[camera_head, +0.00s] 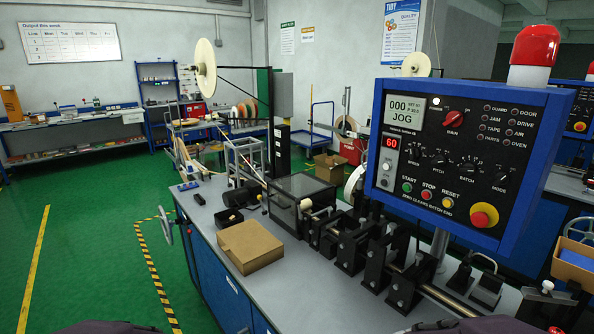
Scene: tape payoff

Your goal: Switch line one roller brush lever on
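The line's bench (205,205) runs from the middle of the head view toward the lower right, with a row of black roller and clamp blocks (350,245) on it. I cannot tell for sure which part is the roller brush lever, or its position. A small white-knobbed part (547,286) stands at the lower right among black fittings. A blue-framed control panel (465,160) stands over the bench, showing "JOG" and 60. Neither gripper shows; only dark rounded shapes, perhaps mine, cross the bottom edge.
A handwheel (165,226) sticks out at the bench's left end. The green floor (90,235) at left is clear, with yellow lines.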

